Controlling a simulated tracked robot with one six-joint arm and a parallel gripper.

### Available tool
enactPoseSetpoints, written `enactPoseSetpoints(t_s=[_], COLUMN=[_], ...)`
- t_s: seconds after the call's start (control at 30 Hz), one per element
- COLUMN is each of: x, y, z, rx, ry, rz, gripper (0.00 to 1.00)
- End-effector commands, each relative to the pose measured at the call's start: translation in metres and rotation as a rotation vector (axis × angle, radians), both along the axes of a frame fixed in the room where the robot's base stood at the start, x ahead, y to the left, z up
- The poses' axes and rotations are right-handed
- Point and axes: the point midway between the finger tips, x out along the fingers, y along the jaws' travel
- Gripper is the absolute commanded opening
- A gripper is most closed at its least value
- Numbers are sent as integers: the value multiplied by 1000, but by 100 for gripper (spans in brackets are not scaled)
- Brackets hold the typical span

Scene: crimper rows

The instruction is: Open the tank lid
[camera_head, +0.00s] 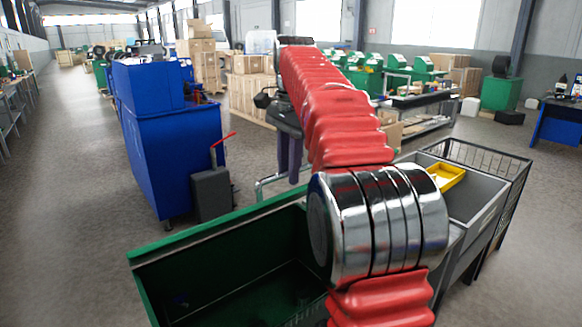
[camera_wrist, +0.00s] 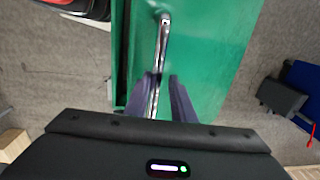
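The green tank (camera_head: 152,264) stands at the lower left of the head view, with dark green faces showing inside its rim. In the wrist view a flat green panel (camera_wrist: 215,50), seemingly the lid, carries a long metal bar handle (camera_wrist: 163,40). The handle also shows beyond the tank's far edge in the head view (camera_head: 264,187). My gripper (camera_wrist: 161,80) has its two dark purple fingers on either side of the bar, close to the left finger, with a green gap at the right one. It looks open. My arm hides the tank's right part.
A blue cabinet (camera_head: 170,140) and a dark box with a red lever (camera_head: 211,192) stand behind the tank. Wooden crates (camera_head: 250,95) are farther back. A grey bin (camera_head: 470,200) with a yellow tray (camera_head: 446,176) is at right. The floor at left is clear.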

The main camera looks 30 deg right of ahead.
Motion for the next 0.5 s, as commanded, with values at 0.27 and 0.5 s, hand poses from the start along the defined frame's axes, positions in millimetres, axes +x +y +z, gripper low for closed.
enactPoseSetpoints(t_s=[0.27,0.5], x=[-1,-2], y=[-2,-2], z=[3,6], rx=[-4,-5], ry=[-4,-5], rz=[-3,-3], gripper=[31,31])
